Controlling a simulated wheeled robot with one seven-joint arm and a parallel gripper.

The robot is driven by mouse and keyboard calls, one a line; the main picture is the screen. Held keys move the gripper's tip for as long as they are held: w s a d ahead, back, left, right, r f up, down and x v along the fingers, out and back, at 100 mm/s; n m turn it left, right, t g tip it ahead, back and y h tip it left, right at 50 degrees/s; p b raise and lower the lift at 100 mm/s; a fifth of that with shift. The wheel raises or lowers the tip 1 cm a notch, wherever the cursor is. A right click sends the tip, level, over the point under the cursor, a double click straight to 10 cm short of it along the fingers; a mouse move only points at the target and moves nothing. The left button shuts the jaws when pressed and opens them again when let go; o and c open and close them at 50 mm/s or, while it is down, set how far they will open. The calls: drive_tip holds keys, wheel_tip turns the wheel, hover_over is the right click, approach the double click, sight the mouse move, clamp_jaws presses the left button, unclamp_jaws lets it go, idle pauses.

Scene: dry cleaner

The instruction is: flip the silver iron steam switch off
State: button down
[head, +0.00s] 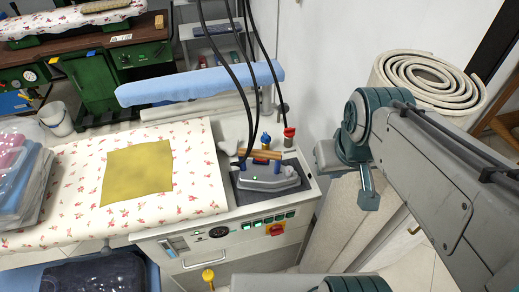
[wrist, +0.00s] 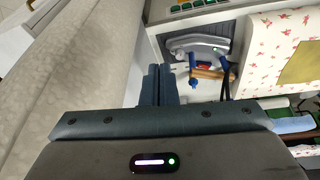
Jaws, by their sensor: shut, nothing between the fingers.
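The silver iron (head: 268,179) sits on a dark rest pad at the right end of the ironing table, with a wooden handle on blue posts. A small green light shows on its side. A red part sits by the handle; I cannot tell for sure which part is the steam switch. The iron also shows in the wrist view (wrist: 198,42), at the top, right of my fingers. My gripper (head: 368,198) is shut and empty, to the right of the iron and apart from it. Its closed fingers show in the wrist view (wrist: 159,82).
The table's front panel has a row of green switches (head: 272,220) and a red knob on yellow (head: 276,229). A yellow cloth (head: 137,172) lies on the floral cover (head: 62,205). Black cables hang down by the iron. A rolled pale mat (head: 425,78) stands at the right.

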drive_tip(key=w+a+f+n+g, duration=0.1)
drive_tip(key=w+a+f+n, duration=0.2)
drive_tip(key=w+n, duration=0.5)
drive_tip(key=w+a+f+n+g+y+b, duration=0.1)
drive_tip(key=w+a+f+n, duration=0.2)
drive_tip(key=n, duration=1.1)
drive_tip(key=w+a+f+n+g+b, duration=0.1)
drive_tip(key=w+a+f+n, duration=0.2)
drive_tip(key=w+a+n, duration=0.5)
drive_tip(key=shift+w+f+n+g+y, duration=0.35)
drive_tip(key=shift+w+n, duration=1.45)
drive_tip(key=shift+w, duration=1.05)
drive_tip(key=shift+f, duration=0.15)
drive_tip(key=f, duration=0.4)
drive_tip(key=a+f+p, duration=0.1)
drive_tip(key=f, duration=0.8)
drive_tip(key=shift+a+f+p, duration=0.3)
drive_tip(key=shift+a+f, duration=0.05)
drive_tip(key=shift+f, duration=0.05)
drive_tip(key=shift+w+d, duration=0.1)
